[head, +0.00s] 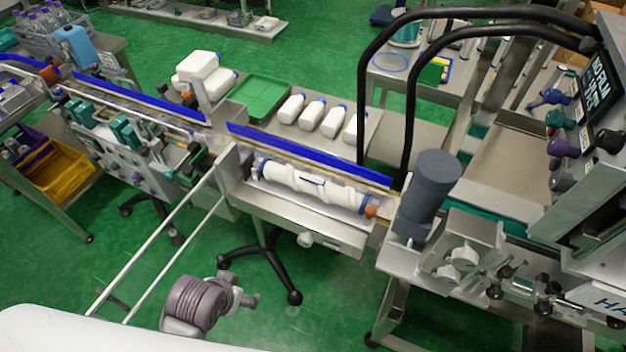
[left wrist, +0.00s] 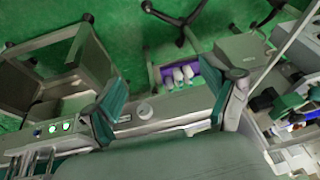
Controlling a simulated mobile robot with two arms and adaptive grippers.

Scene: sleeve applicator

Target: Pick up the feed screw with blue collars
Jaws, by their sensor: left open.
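The feed screw (head: 312,185) is a white spiral with blue collars near its ends. It lies along the front of the conveyor in the head view, in front of the blue guide rail (head: 300,156). My left gripper (head: 243,291) is low in the head view, in front of and below the screw and apart from it. In the left wrist view its two teal-padded fingers (left wrist: 167,98) are spread wide with nothing between them. I cannot make out the screw in the left wrist view. My right gripper is not in view.
A dark grey motor cylinder (head: 430,185) stands right of the screw. An orange knob (head: 371,211) is at the screw's right end. White bottles (head: 312,115) and a green tray (head: 262,98) lie behind the rail. Black curved tubes (head: 408,95) rise behind the conveyor.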

